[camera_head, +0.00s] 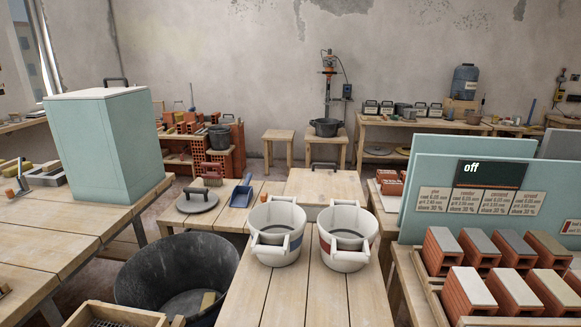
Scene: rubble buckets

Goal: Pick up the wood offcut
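No other piece is clearly a wood offcut from here. My gripper is not in view.
Two white buckets (277,216) (348,220) stand side by side on the plank table (312,292), right of the tub. A wooden box (118,312) sits at the tub's front. A teal block (108,146) stands left; capped bricks (470,291) fill a right-hand tray. The table front is clear.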

